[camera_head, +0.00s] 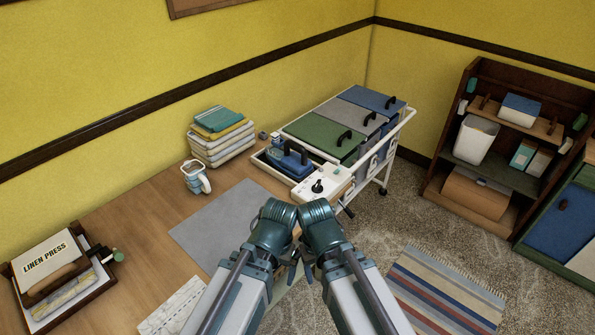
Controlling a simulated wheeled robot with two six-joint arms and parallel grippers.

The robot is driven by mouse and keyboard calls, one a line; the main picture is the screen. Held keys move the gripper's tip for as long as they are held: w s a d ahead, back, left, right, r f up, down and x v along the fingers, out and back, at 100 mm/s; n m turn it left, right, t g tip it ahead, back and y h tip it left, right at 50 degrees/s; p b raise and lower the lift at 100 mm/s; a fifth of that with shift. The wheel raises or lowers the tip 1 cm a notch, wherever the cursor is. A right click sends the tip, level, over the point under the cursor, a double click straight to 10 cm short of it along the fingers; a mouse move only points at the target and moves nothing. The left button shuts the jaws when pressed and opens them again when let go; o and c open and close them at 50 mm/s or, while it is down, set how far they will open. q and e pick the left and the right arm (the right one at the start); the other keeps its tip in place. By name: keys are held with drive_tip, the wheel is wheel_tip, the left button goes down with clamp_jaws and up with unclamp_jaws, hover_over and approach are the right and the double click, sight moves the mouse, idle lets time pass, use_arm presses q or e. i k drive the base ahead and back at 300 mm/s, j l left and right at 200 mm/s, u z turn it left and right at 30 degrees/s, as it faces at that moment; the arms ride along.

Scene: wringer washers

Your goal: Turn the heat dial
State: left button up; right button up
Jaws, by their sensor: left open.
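The heat dial appears to be the small black knob (317,186) on the white panel (326,178) at the front end of the cart. My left gripper (287,270) is in front of the panel, nearer to me and below the knob in the picture, apart from it. It is open, with nothing seen in it. My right gripper (309,268) is close beside the left one, also apart from the knob. Its fingers are small and dark, and whether they are open is unclear. The arms hide part of the table edge and the floor beneath.
A blue iron (289,160) sits in a tray left of the panel. The cart (405,120) has green, grey and blue lids. A mug (195,177), folded towels (220,138) and a grey mat (222,225) lie on the table. A shelf unit (440,160) stands at right.

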sight(317, 188)
drive_tip(key=i+l+z, duration=0.1)
drive_tip(key=i+l, duration=0.85)
